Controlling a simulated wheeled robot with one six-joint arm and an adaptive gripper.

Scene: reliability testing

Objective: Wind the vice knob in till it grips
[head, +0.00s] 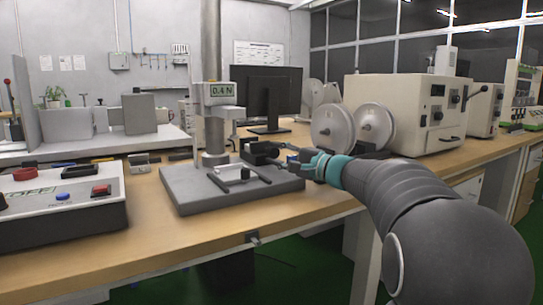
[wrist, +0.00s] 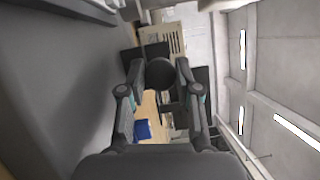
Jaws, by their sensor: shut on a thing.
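A dark block (head: 259,152) stands at the back right of the vice. My gripper (head: 294,158) reaches in from the right, level with that block. In the wrist view a dark round knob (wrist: 159,73) lies between the two fingers of my gripper (wrist: 160,80), which are shut on it. The head view hides most of the knob behind my fingers. I cannot tell whether the vice jaws touch anything.
A control box with red buttons (head: 62,205) stands at the left front. A monitor (head: 268,95), a machine with two round discs (head: 400,115) and a metal rig (head: 100,130) stand behind.

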